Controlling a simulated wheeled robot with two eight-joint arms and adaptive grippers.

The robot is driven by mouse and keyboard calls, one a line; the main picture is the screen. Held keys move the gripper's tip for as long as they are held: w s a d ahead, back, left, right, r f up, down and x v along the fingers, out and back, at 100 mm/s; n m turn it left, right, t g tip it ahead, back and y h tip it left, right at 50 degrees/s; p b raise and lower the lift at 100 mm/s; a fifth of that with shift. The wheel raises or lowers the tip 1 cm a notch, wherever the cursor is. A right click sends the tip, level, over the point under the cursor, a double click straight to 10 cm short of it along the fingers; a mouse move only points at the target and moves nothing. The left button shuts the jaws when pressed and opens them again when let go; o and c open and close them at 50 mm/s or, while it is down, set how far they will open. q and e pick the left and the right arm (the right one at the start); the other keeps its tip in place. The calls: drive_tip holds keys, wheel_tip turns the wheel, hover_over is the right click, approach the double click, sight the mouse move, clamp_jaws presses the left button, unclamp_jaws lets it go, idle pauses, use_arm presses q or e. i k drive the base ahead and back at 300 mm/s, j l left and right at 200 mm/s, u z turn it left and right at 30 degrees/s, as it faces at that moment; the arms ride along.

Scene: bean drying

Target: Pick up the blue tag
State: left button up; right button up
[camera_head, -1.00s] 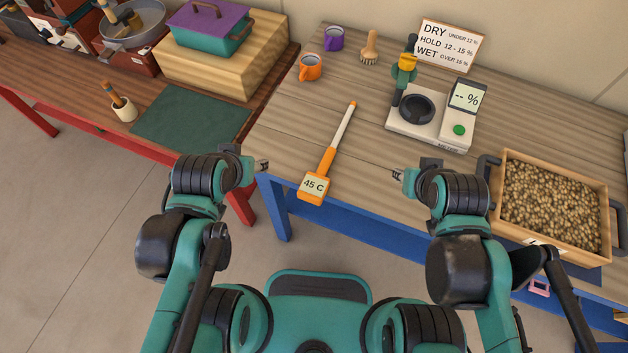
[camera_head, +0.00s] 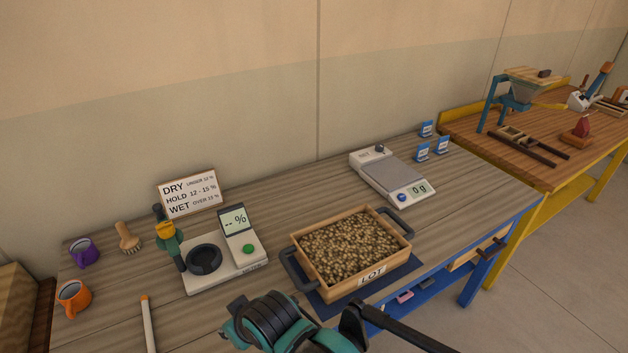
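Three small blue-and-white upright pieces stand at the back right of the table: one at the rear (camera_head: 427,129), one in front on the left (camera_head: 422,151) and one on the right (camera_head: 441,145). On the blue shelf under the table's front edge lie a small pink piece (camera_head: 405,296) and a small bluish piece (camera_head: 427,284). I cannot tell for sure which is the blue tag. My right arm is at the bottom centre, in front of the bean tray and apart from all these pieces; its fingers do not show clearly. My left gripper is out of view.
A bean tray (camera_head: 298,252) labelled LOT sits on a dark mat. A scale (camera_head: 392,176) reading 0 g stands behind it. A moisture meter (camera_head: 222,275), sign (camera_head: 189,194), brush (camera_head: 128,238) and mugs are left. A yellow-framed bench (camera_head: 556,172) stands right.

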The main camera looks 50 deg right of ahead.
sight(423, 149)
drive_tip(key=k+l+z, duration=0.45)
drive_tip(key=l, duration=0.2)
drive_tip(key=z, duration=1.65)
